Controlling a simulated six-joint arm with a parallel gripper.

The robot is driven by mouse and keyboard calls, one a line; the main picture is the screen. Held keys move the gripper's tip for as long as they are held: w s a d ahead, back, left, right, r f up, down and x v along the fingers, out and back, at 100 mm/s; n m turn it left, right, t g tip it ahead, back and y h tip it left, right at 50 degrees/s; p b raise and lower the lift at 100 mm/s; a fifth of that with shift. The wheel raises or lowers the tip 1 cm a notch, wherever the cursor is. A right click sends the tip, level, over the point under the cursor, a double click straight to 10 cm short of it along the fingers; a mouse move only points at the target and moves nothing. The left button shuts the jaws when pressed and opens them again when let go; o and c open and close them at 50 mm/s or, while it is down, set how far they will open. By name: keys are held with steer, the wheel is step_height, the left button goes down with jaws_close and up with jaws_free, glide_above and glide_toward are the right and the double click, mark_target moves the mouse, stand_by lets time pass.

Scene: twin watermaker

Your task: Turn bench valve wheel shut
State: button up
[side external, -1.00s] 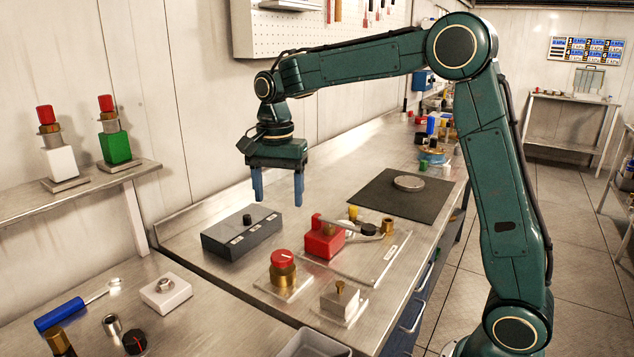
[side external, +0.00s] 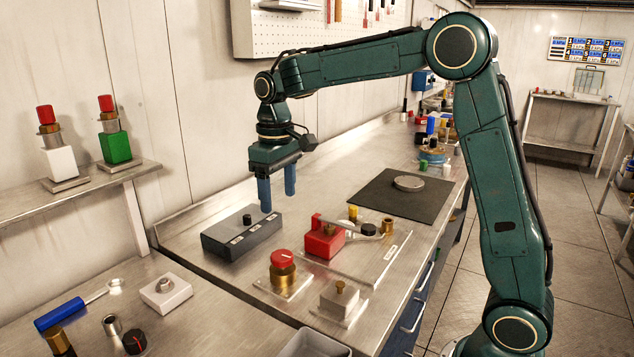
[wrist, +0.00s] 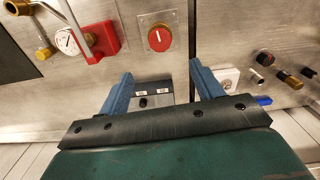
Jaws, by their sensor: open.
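The bench valve has a round red wheel (side external: 282,260) with a white line on top, on a brass body and a flat metal plate. It stands upright at the front of the steel bench. In the wrist view the red wheel (wrist: 159,39) lies beyond my fingertips, roughly centred between them. My gripper (side external: 277,199) hangs above the bench, behind the wheel, pointing down. Its two blue fingers are apart with nothing between them, and they do not touch the wheel. The gripper's open fingers (wrist: 160,72) also show in the wrist view.
A grey box with a black knob (side external: 242,233) stands left of the wheel. A red block (side external: 324,241) with a gauge and brass fittings is to its right, and a small block with a brass stem (side external: 341,299) is in front. A dark mat (side external: 395,203) lies further back.

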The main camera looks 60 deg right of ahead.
mark_target(282, 255)
steer(key=shift+n, duration=0.3)
steer(key=shift+f, duration=0.1)
step_height(282, 255, down, 14)
steer(key=shift+r, duration=0.2)
stand_by(0.5)
steer(key=c, duration=1)
